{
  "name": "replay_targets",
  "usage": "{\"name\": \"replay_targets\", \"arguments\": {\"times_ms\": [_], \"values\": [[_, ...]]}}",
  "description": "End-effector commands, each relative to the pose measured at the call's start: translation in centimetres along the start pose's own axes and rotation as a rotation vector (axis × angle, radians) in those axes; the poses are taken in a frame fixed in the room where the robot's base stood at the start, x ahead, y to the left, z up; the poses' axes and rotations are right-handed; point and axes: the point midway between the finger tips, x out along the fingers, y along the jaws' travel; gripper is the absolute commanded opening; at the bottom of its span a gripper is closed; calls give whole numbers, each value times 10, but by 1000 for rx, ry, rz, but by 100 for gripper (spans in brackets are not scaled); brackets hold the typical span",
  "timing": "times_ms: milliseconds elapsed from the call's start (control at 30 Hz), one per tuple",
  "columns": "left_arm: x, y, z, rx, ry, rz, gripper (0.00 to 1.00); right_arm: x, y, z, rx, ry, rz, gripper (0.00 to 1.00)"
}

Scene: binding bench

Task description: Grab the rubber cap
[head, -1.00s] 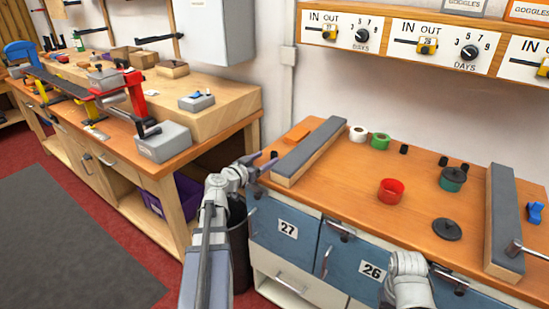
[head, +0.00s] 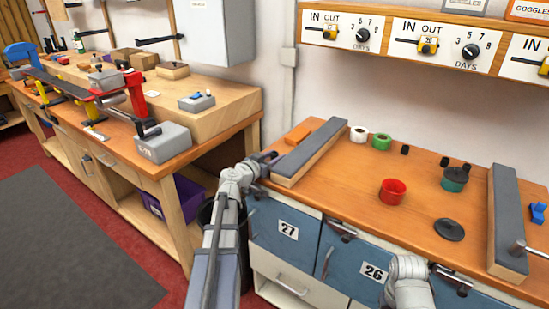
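Several small black caps stand on the orange-brown bench top (head: 335,195). One black cap (head: 405,150) is behind the red cup, and two more, a black cap (head: 444,161) and another black cap (head: 465,167), are near the green-and-black tin. My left gripper (head: 268,157) is at the bench's left end, beside the grey-topped block. A small dark piece shows at its fingertips, where a black cap stood before. The fingers are small and partly merged with it, so their opening is unclear.
A long grey-topped block (head: 308,152) lies right of my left gripper; another block (head: 507,220) lies at right. A red cup (head: 393,191), dark disc (head: 449,229), green tape roll (head: 381,142) and green-and-black tin (head: 455,178) stand between. The bench's front middle is clear.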

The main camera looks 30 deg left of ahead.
Motion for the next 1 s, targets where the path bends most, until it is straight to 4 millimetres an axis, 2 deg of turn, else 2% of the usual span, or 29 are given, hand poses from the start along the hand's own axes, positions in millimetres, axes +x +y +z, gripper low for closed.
{"name": "replay_targets", "arguments": {"times_ms": [67, 367, 800, 1000], "values": [[0, 0, 0, 0, 0, 0, 35, 0, 0, 0, 0, 0, 0, 55], [0, 0, 0, 0, 0, 0, 1, 0, 0, 0, 0, 0, 0, 55], [0, 0, -1, 0, 0, 0, 0, -1, 0, 0, 0, 0, 0, 55], [-2, 0, -10, 0, 0, 0, 0, -10, 1, 1, 0, 0, 0, 55]]}}
